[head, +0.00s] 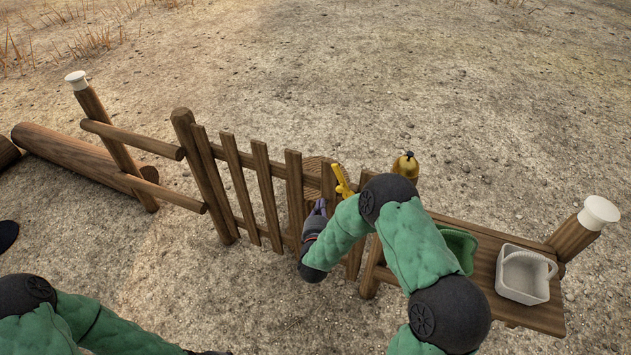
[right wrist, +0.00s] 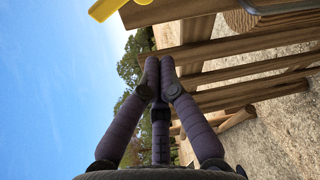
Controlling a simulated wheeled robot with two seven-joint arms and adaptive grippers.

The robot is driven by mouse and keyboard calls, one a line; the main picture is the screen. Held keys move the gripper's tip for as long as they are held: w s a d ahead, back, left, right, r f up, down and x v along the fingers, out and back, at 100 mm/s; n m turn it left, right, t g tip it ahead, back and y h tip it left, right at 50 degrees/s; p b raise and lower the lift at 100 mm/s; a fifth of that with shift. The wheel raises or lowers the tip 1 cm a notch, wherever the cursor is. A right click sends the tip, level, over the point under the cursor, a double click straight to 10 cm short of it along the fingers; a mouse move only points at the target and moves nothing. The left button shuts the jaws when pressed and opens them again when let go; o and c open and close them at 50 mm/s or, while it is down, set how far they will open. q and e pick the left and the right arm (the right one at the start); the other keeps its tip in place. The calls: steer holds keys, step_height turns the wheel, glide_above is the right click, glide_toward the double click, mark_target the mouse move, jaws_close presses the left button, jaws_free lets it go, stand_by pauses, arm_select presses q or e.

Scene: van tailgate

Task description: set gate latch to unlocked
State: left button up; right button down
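The wooden picket gate (head: 235,175) stands upright in the fence. A yellow latch (head: 342,180) sits at its right end, partly hidden by my right arm. A yellow part, which looks like the latch, also shows at the top edge of the right wrist view (right wrist: 104,8). My right gripper (head: 319,206) is at the gate's right end, just left of and below the latch in the picture. Its fingertips (right wrist: 159,66) meet with nothing visible between them, apart from the yellow part. My left gripper is barely in view, with only a dark bit (head: 206,352) at the bottom edge.
Right of the gate is a wooden bench (head: 480,262) with a green container (head: 460,245) and a pale basket (head: 525,275). A yellow rounded object (head: 406,166) stands behind my right arm. White-capped posts (head: 598,212) mark the fence ends. Logs (head: 85,160) lie at left.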

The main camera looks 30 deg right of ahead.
mark_target(341, 186)
steer(key=b+x, duration=0.3)
steer(key=x, duration=0.7)
steer(key=shift+w, duration=0.15)
steer(key=shift+s+d+r, duration=0.4)
steer(key=shift+s+d, duration=0.1)
steer(key=shift+s, duration=0.15)
steer(key=shift+s+d+r, duration=0.45)
steer(key=shift+s+d, duration=0.05)
steer(key=shift+s, duration=0.1)
